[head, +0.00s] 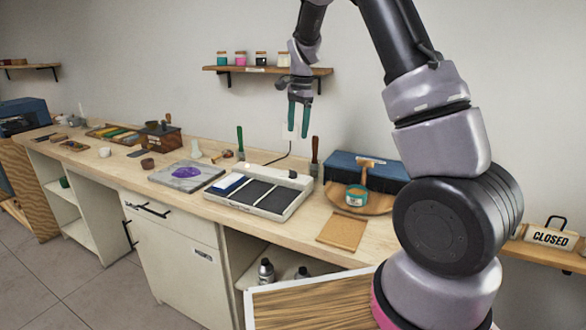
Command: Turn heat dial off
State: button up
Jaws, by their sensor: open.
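A white appliance with dark panels (290,206) sits on the wooden bench, with a cord running up to the wall behind it. A small dark spot (293,174) shows at its back right; I cannot tell whether it is the heat dial, nor any dial's setting. A blue block (229,184) lies on the appliance's left part. My gripper (298,119), with teal fingers, is open and empty. It points down and appears well above the bench, apart from the appliance.
A slab with a purple patch (187,175) lies left of the appliance. Green-handled (240,142) and brown-handled (314,154) tools stand behind it. A jar shelf (310,72) hangs behind my gripper.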

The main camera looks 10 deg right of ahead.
send_near(293, 170)
jog(key=shift+m+g+h, duration=0.3)
jog(key=shift+m+h, duration=0.1)
jog(key=f, duration=0.8)
jog(key=shift+w+a+f, duration=0.15)
jog(key=shift+a+f, duration=0.2)
grip_shut()
